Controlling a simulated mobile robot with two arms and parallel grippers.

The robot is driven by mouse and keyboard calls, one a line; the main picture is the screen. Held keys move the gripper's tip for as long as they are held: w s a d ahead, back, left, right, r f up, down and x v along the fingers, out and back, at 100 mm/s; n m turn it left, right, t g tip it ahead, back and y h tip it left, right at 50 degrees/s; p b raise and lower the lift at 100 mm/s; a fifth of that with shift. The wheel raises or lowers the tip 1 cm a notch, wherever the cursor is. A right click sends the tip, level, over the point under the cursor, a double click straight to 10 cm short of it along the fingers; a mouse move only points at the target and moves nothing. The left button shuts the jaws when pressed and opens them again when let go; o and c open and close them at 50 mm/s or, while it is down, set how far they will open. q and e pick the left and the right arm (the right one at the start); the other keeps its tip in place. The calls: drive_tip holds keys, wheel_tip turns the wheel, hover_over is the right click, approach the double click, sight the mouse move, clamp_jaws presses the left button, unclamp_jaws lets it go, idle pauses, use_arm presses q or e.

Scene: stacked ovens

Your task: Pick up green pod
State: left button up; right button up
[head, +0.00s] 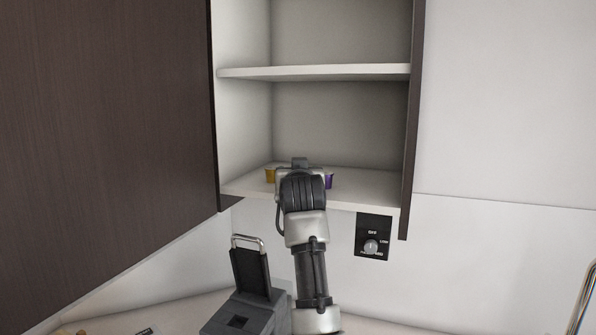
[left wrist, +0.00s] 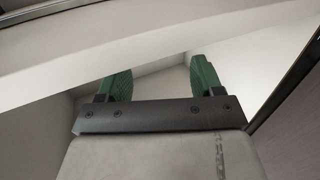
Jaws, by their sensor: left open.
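I cannot see a green pod in either view; my arm hides the middle of the lower shelf. A gold pod (head: 270,175) stands on the lower shelf just left of my wrist, and a purple pod (head: 329,181) stands just right of it. My left gripper (left wrist: 160,78) is open, with its two green fingers apart and nothing visible between them. In the head view my left arm reaches up to the lower shelf's front, and its wrist hides the fingers. My right gripper is in neither view.
The open cabinet has a lower shelf (head: 365,187) and an empty upper shelf (head: 315,72). A dark cabinet door (head: 105,120) fills the left. A black dial panel (head: 373,237) is below the shelf. A grey machine with a raised lever (head: 252,270) stands left of my arm.

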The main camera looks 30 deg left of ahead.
use_arm(q)
drive_tip(key=shift+w+a+r, duration=0.15)
drive_tip(key=shift+w+a, duration=0.1)
drive_tip(key=shift+w, duration=0.05)
drive_tip(key=p+x, duration=0.4)
drive_tip(key=shift+w, duration=0.3)
drive_tip(key=shift+w+a+f, duration=0.25)
drive_tip(key=shift+f, duration=0.05)
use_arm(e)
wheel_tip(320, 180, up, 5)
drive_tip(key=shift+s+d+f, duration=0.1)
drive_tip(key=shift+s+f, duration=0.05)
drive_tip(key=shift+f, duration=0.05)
use_arm(q)
drive_tip(key=shift+c, duration=0.4)
drive_tip(key=c, duration=0.9)
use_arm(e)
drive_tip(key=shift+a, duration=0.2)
